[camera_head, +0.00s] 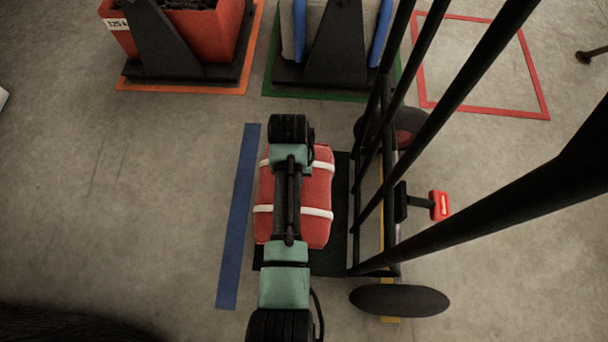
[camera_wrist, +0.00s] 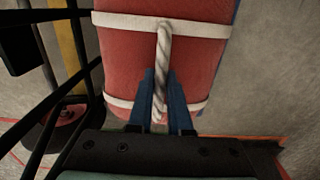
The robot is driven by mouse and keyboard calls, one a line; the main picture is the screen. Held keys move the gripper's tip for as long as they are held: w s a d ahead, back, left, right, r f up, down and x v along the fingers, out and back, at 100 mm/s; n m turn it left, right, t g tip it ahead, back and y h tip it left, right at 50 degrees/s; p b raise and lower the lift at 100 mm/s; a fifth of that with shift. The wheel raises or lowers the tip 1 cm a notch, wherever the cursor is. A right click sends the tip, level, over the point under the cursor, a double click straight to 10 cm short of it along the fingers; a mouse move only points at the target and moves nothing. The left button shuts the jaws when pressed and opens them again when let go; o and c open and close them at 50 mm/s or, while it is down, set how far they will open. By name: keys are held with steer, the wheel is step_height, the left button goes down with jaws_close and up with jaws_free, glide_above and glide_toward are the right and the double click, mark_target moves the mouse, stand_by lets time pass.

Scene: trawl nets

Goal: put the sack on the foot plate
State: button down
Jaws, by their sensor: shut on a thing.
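The sack (camera_head: 318,190) is red with two white bands. It also fills the top of the wrist view (camera_wrist: 200,60), where a twisted white rope handle (camera_wrist: 164,50) runs along it. My gripper (camera_wrist: 160,88) has its two blue fingers shut on this rope. In the head view my arm covers the sack's middle and hides the fingers. The black foot plate (camera_head: 341,215) of the hand truck shows along the sack's right side and below its near end. The sack overlaps the plate from above; I cannot tell whether it touches it.
The hand truck's black frame (camera_head: 392,225) and wheel (camera_head: 400,300) stand right of the sack. A red-tipped part (camera_head: 439,205) sticks out on its right. A blue floor strip (camera_head: 238,215) lies to the left. A red bin (camera_head: 205,35) stands at the back. Floor further left is clear.

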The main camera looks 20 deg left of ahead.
steer(key=shift+w+a+f+b, duration=0.1)
steer(key=shift+w+f+b, duration=0.2)
steer(key=shift+f+b, duration=0.1)
step_height(320, 180, down, 9)
steer(key=b, duration=0.7)
steer(key=shift+r, duration=0.1)
steer(key=c, duration=1.2)
jaws_free()
steer(key=shift+s+f, duration=0.15)
steer(key=shift+f, duration=0.1)
steer(key=o, duration=0.4)
steer(key=shift+c, duration=0.2)
